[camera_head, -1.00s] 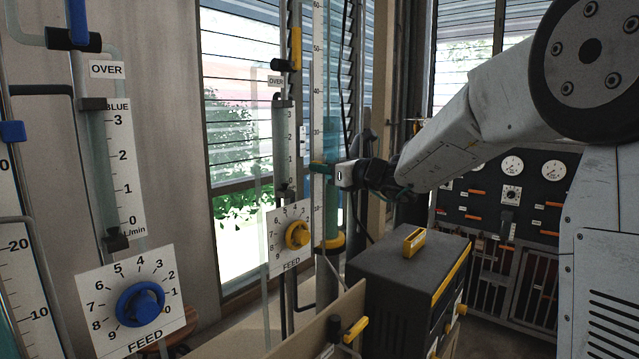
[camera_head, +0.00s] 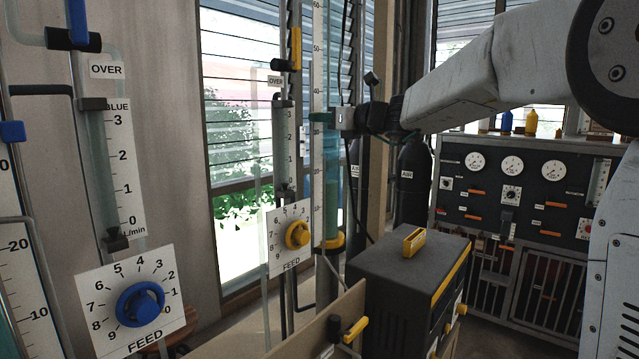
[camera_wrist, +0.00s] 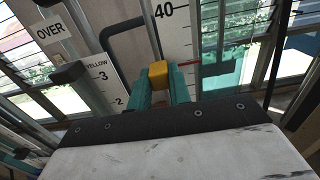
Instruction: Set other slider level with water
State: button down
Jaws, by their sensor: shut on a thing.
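My gripper (camera_head: 322,117) has teal fingers and is at the far tall scale (camera_head: 318,68), beside its clear tube, a little below the 40 mark. In the wrist view my gripper (camera_wrist: 160,84) is shut on a small yellow slider (camera_wrist: 158,74). A red pointer (camera_wrist: 189,63) shows to the right of the slider, below the printed 40. In the head view my fingers hide the slider. The water (camera_head: 331,208) looks like a darker teal band low in the far tube, below my gripper. Its exact surface is hard to tell.
A dark box with a yellow handle (camera_head: 414,240) stands below my arm. The yellow feed knob (camera_head: 297,234) and its flow tube are left of the tall tube. A blue feed knob (camera_head: 140,304) and blue slider (camera_head: 12,131) are at the near left. A gauge panel (camera_head: 530,195) stands behind.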

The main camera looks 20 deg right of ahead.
jog(key=c, duration=1.2)
grip_release()
jog(key=v, duration=0.7)
